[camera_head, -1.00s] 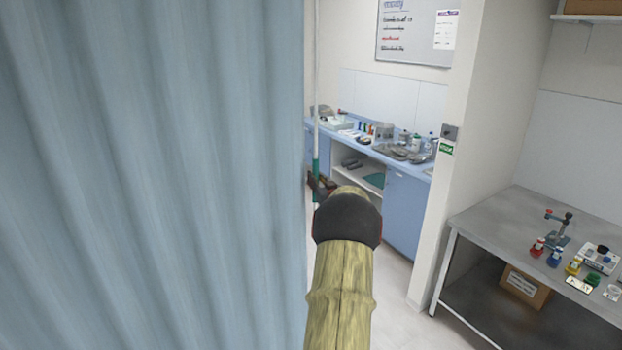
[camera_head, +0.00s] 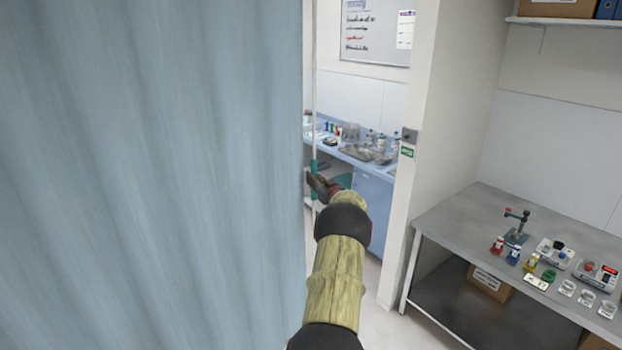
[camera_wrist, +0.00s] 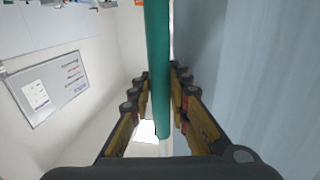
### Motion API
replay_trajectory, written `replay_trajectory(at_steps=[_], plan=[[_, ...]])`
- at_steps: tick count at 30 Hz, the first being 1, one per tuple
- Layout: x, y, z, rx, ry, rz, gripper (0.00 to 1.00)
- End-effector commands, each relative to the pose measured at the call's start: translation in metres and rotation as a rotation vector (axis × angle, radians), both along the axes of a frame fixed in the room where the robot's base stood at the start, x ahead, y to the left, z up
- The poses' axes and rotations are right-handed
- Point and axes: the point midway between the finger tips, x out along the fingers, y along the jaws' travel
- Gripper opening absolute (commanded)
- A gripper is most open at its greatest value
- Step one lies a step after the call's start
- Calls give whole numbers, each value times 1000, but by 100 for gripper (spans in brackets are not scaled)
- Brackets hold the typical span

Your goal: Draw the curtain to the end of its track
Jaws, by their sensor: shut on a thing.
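The pale blue curtain (camera_head: 150,170) hangs in folds and fills the left half of the head view. It also shows at the right of the wrist view (camera_wrist: 265,70). A thin upright wand with a teal grip (camera_head: 314,166) hangs along the curtain's right edge. In the wrist view the teal grip (camera_wrist: 158,60) runs between my fingers. My gripper (camera_head: 312,183) is shut on this grip, and its fingers (camera_wrist: 160,95) lie on both sides of it. The curtain's track is out of view.
A steel table (camera_head: 450,228) with a small stand, bottles and dishes is at the right. A wall edge with a switch (camera_head: 409,135) stands left of it. A blue counter (camera_head: 372,190) with trays lies beyond my arm. Floor shows between wall and arm.

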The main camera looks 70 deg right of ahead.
Motion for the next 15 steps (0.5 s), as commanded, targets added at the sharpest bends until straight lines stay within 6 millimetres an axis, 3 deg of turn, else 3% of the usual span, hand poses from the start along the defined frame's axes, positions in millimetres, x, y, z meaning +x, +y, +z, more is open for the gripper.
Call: replay_trajectory(at_steps=[8,9,15], plan=[[-3,-1,-5,7,4,-7,0],[-4,-1,-5,7,3,-7,19],[-3,-1,-3,4,3,-6,30]])
